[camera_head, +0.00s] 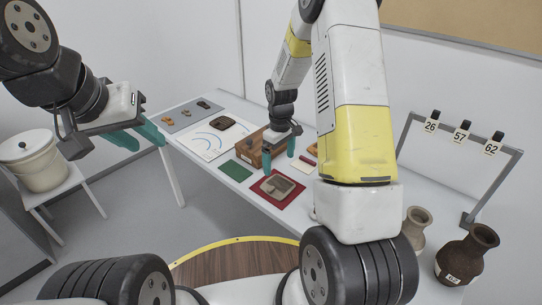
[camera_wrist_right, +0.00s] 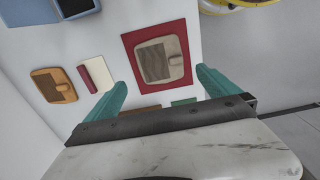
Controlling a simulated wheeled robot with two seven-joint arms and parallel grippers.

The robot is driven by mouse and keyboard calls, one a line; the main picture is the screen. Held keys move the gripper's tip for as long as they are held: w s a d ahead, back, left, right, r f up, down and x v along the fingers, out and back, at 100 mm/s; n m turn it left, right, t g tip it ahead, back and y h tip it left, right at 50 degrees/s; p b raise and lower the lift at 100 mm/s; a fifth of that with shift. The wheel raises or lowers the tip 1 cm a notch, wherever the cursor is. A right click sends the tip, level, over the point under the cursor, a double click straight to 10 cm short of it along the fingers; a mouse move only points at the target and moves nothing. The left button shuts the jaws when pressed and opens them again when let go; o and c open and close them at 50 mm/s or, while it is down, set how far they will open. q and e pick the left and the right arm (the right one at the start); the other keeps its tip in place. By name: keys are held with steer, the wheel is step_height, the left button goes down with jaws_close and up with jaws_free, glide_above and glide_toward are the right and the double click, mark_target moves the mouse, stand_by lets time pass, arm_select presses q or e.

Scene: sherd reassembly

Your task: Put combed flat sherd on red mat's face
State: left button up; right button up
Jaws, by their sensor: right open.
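A beige-grey flat sherd with a darker, finely lined square patch (camera_head: 277,187) lies on the red mat (camera_head: 271,203). In the right wrist view the same sherd (camera_wrist_right: 179,58) lies flat within the red mat's border (camera_wrist_right: 152,30). My right gripper (camera_head: 279,157) is open and empty above the table, just behind the mat in the head view. Its teal fingertips (camera_wrist_right: 159,78) frame the sherd's near side in the wrist view, apart from it. My left gripper (camera_head: 138,138) is open and empty, off the table's left side.
A green mat (camera_head: 236,171) and wooden box (camera_head: 246,151) are beside the red mat. An orange sherd (camera_wrist_right: 47,83) and a red-and-white block (camera_wrist_right: 97,74) lie nearby. Two jars, one dark (camera_head: 467,258), stand right. A dark sherd (camera_head: 223,123) lies on a line-marked sheet (camera_head: 196,139).

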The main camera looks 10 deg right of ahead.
steer(key=s+r+m+t, duration=0.1)
steer(key=s+r, duration=0.2)
steer(key=r, duration=0.4)
steer(key=s+r+m+t+y, duration=0.1)
steer(key=s+r, duration=0.2)
steer(key=r, duration=0.4)
steer(key=s+r+m+t, duration=0.1)
steer(key=s+r+m, duration=0.1)
steer(key=s+r, duration=0.35)
steer(key=s+a+r+m+t+y, duration=0.1)
steer(key=s+a+r+m+t, duration=0.1)
steer(key=s+r, duration=0.7)
steer(key=s+m+t, duration=0.1)
steer(key=s, duration=0.2)
steer(key=shift+s+r, duration=0.2)
steer(key=shift+s, duration=0.2)
